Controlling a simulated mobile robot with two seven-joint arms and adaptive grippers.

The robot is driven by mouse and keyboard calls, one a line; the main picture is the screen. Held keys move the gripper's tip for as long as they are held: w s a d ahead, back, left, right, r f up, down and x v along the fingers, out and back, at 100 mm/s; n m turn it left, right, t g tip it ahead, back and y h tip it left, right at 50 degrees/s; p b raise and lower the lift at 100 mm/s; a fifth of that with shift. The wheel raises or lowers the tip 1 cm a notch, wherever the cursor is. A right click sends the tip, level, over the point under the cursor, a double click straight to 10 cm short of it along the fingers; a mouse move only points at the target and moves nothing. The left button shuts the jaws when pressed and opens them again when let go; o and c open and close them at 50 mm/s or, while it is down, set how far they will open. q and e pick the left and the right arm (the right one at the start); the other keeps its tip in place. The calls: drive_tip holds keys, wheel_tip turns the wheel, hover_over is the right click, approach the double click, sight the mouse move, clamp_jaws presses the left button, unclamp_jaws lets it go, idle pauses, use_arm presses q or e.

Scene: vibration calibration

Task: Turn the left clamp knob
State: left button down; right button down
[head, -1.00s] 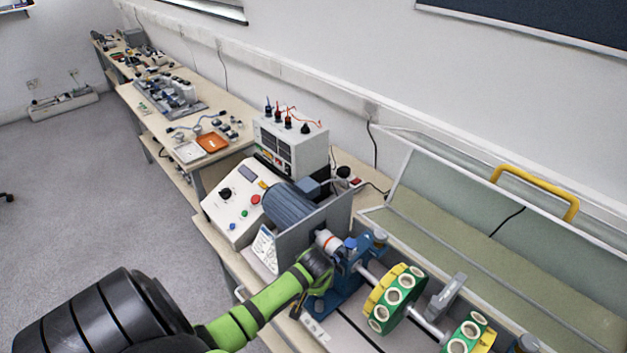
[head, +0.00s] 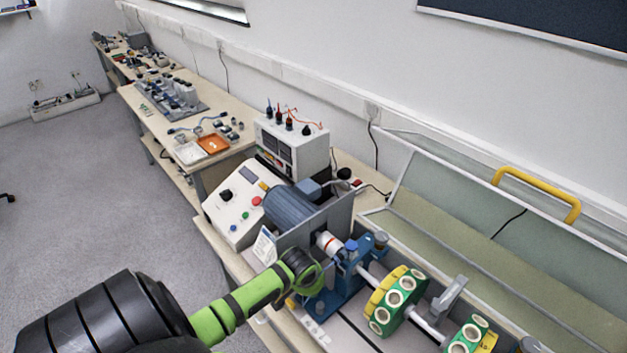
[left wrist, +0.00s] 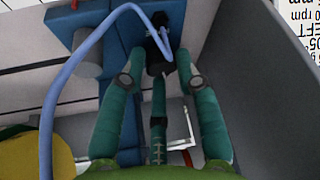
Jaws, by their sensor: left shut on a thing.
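The blue bearing stand (head: 352,275) holds the shaft on the bench, and its blue body also shows in the left wrist view (left wrist: 128,85). My left gripper (left wrist: 160,62) has its teal fingers closed around a small dark knob (left wrist: 156,66) at the stand, which I take to be the left clamp knob. In the head view my left wrist covers this knob and most of my fingers (head: 312,280). My right gripper is in neither view.
A grey upright plate (head: 338,215) stands close to my left gripper, with the motor (head: 290,207) behind it. Green and yellow discs (head: 398,302) sit on the shaft to the right. A blue cable (left wrist: 75,65) loops near my fingers. The clear cover (head: 480,195) is raised.

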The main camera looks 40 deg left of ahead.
use_arm(q)
drive_tip(key=shift+a, duration=0.1)
drive_tip(key=c, duration=1.2)
unclamp_jaws()
drive_tip(key=shift+r, duration=0.1)
drive_tip(key=v, duration=1.1)
drive_tip(key=shift+s+r, duration=0.2)
drive_tip(key=shift+r, duration=0.15)
